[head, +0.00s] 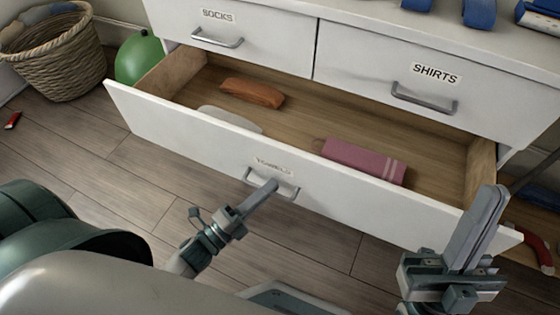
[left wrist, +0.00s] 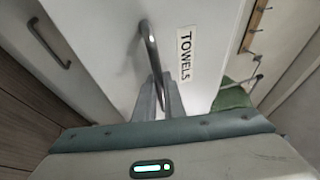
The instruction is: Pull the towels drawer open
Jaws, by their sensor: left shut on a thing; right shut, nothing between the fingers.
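The towels drawer (head: 210,150) is the wide lower drawer of a white dresser, and it stands pulled out with its inside showing. Its label reads TOWELS in the left wrist view (left wrist: 185,57). My left gripper (head: 268,188) is shut on the drawer's metal handle (head: 283,191). The handle also shows between the fingers in the left wrist view (left wrist: 150,45). Inside the drawer lie a pink folded towel (head: 362,161), an orange-brown item (head: 252,93) and a pale grey item (head: 230,119). My right gripper (head: 490,195) is shut and empty, by the drawer's right front corner.
The socks drawer (head: 265,40) and shirts drawer (head: 365,70) above are closed. A wicker basket (head: 60,60) and a green ball (head: 139,60) are at the left. A small red object (head: 12,121) lies on the floor. A red and white item (head: 538,245) is at the right.

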